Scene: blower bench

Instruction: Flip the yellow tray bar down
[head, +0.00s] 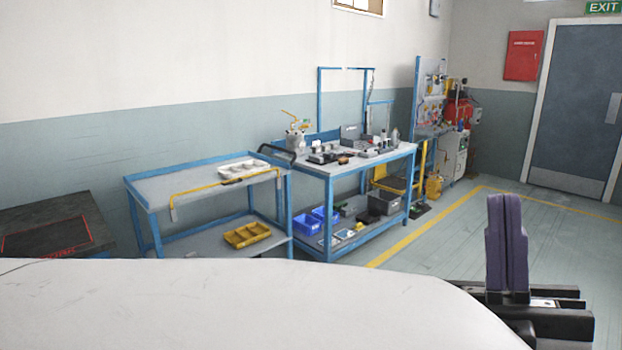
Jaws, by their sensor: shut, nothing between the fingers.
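The yellow tray bar (202,187) runs along the front side of the top of a blue-framed cart (160,192), left of the picture's middle. It appears raised a little above the cart's top edge, with a grey bracket at its left end. A dark patch sits near its middle. My gripper (504,200) is in the right foreground, with its purple fingers pointing up and pressed together. It holds nothing and is far from the bar and the cart.
A white tray (243,169) lies on the cart top, and a yellow bin (247,234) on its lower shelf. A blue workbench (345,165) with tools and bins stands to its right. A dark table (55,228) is at left. Floor at right is clear.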

